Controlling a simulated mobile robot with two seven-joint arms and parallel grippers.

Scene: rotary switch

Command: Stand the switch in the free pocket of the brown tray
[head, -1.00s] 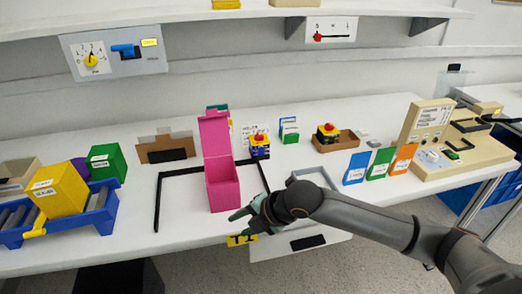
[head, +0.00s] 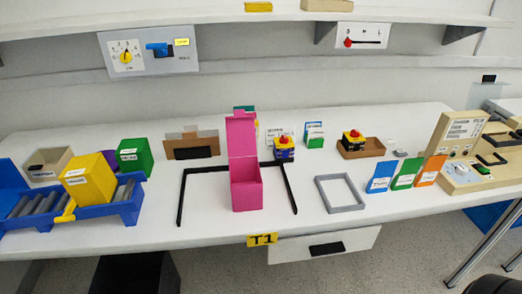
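A rotary switch (head: 285,153), a dark box with a yellow top and a red knob, stands upright on the table behind the open pink box. The brown tray (head: 364,155) lies to its right at the back of the table. A similar switch with a red knob (head: 353,141) stands in the left part of the tray. The right part of the tray looks empty. Neither of my grippers shows.
The pink box (head: 246,195) stands inside a black angled border (head: 182,200). A grey empty frame (head: 340,207) and blue, green and orange cards (head: 404,174) stand right of it. The blue roller rack (head: 122,212) holds a yellow box (head: 90,180).

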